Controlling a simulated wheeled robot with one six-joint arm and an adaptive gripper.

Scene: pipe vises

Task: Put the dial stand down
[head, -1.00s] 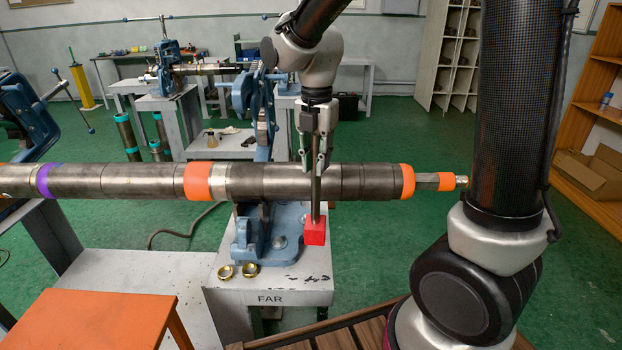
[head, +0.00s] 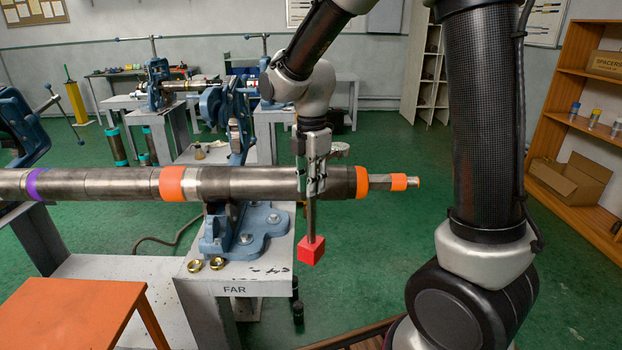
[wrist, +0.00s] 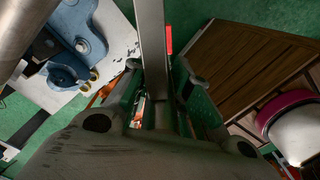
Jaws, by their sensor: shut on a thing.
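The dial stand (head: 311,220) is an upright grey rod with a red block at its lower end. My gripper (head: 312,190) is shut on the upper part of the rod, in front of the long pipe (head: 245,184). The red block (head: 312,252) hangs just right of the white FAR bench top (head: 235,271) in the picture, with green floor behind it. In the wrist view the rod (wrist: 151,50) runs up between my fingers, with a bit of the red block showing (wrist: 168,39). I see no dial.
The blue vise (head: 245,235) is bolted to the FAR bench, with two brass rings (head: 206,265) near its front left corner. An orange table (head: 80,310) stands at lower left. Open green floor lies to the right, before a wooden shelf (head: 575,125) and a cardboard box (head: 569,183).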

